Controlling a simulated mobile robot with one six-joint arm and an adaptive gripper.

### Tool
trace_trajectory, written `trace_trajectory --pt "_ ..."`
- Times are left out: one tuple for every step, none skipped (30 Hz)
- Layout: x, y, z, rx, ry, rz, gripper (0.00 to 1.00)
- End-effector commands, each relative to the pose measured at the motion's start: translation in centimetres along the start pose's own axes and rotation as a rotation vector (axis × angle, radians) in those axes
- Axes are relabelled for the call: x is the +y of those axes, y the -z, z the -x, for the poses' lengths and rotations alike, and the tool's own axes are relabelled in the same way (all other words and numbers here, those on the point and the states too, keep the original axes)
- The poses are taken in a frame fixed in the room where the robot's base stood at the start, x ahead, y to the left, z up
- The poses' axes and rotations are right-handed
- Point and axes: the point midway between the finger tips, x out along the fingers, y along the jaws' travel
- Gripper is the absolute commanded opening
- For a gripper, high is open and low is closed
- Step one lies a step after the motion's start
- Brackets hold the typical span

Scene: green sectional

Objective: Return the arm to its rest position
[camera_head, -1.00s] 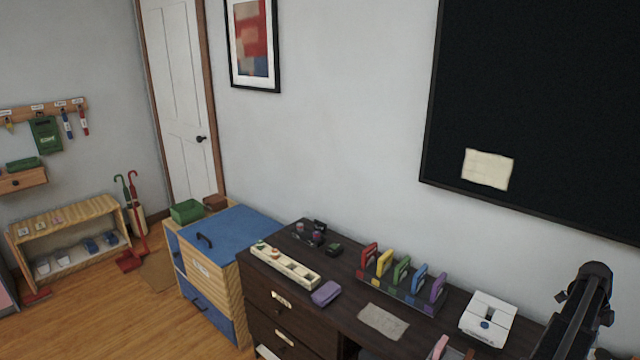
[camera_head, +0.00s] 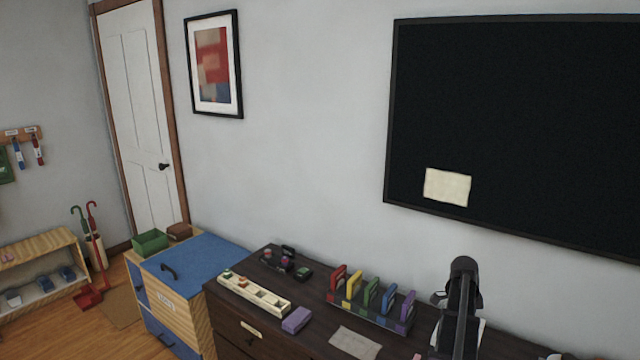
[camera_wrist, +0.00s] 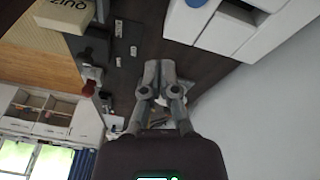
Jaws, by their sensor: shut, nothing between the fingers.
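My gripper (camera_wrist: 160,72) shows in the wrist view with its two grey fingers together and nothing held between them. It is over the dark surface of the desk, with a white box-like object (camera_wrist: 225,25) to its right. In the head view my arm (camera_head: 462,305) rises at the lower right in front of the desk and partly hides a white object behind it. My gripper's fingers cannot be made out in the head view.
The dark desk (camera_head: 225,325) carries a cream tray (camera_head: 255,290), a purple block (camera_head: 296,320), a rack of coloured pieces (camera_head: 370,303) and a paper sheet (camera_head: 355,343). A blue-topped cabinet (camera_head: 205,258) stands left. A black board (camera_head: 520,130) hangs on the wall behind.

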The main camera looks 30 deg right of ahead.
Motion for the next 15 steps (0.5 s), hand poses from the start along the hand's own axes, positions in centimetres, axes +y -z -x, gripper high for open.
trace_trajectory --pt "0.3 -2.1 0.5 -0.002 0.009 0.058 0.00" --pt "0.4 -3.2 0.7 -0.004 0.014 0.094 0.00" --pt "0.6 -4.6 1.1 -0.007 0.021 0.140 0.00" --pt "0.7 -5.7 1.3 -0.008 0.026 0.174 0.00" --pt "0.8 -6.8 1.5 -0.010 0.031 0.210 0.00" --pt "1.0 -8.2 1.8 -0.011 0.038 0.257 0.00" --pt "1.2 -9.2 2.1 -0.012 0.043 0.290 0.00" --pt "1.4 -10.3 2.3 -0.013 0.048 0.326 0.00" --pt "1.7 -11.6 2.6 -0.015 0.054 0.372 0.00" --pt "1.9 -12.7 2.8 -0.016 0.059 0.407 0.00" --pt "2.2 -13.7 3.0 -0.017 0.064 0.442 0.00" --pt "2.5 -15.1 3.3 -0.019 0.071 0.489 0.00" --pt "2.8 -16.0 3.5 -0.019 0.075 0.523 0.00" --pt "3.1 -17.0 3.7 -0.020 0.080 0.558 0.00" --pt "3.6 -18.3 4.0 -0.020 0.086 0.605 0.00"
